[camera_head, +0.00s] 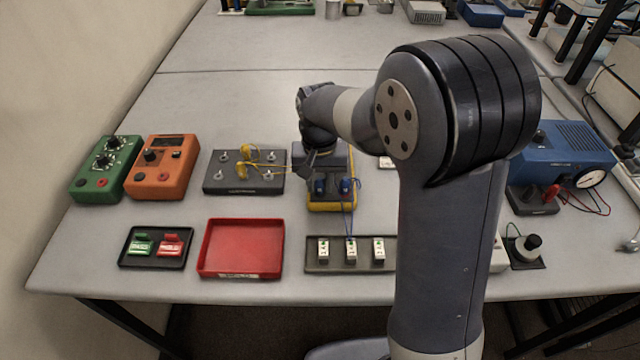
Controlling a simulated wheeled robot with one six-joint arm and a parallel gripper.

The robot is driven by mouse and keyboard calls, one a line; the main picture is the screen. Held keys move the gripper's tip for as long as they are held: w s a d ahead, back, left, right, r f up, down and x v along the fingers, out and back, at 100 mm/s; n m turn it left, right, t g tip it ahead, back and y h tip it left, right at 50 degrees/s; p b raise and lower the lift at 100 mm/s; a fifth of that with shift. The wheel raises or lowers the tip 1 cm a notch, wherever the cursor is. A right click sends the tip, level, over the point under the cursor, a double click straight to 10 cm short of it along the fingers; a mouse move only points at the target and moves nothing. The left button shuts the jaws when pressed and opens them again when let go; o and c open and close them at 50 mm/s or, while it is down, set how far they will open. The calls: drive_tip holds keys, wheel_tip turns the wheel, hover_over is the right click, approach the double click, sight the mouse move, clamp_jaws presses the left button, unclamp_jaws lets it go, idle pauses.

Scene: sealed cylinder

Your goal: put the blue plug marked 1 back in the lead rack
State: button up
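Two small blue plugs, a left one (319,187) and a right one (346,186), stand side by side at a dark block with a yellow front edge (332,207). Their markings are too small to read, so I cannot tell which is 1. Thin blue leads run from the right plug down toward a dark tray (316,267) with white switch-like pieces. I cannot tell for sure which item is the lead rack. My gripper (311,165) points down just above and behind the left plug. Its fingertips are too small and dark to show whether they are open or touch anything.
Left of the block is a grey panel (215,184) with posts and yellow leads. A red tray (240,245) is empty. Green (100,170) and orange (160,170) boxes stand left. A blue meter box (565,145) stands right. My arm hides the right-centre table.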

sight(319, 179)
clamp_jaws()
drive_tip(key=shift+r+p, duration=2.5)
drive_tip(key=shift+r, duration=0.55)
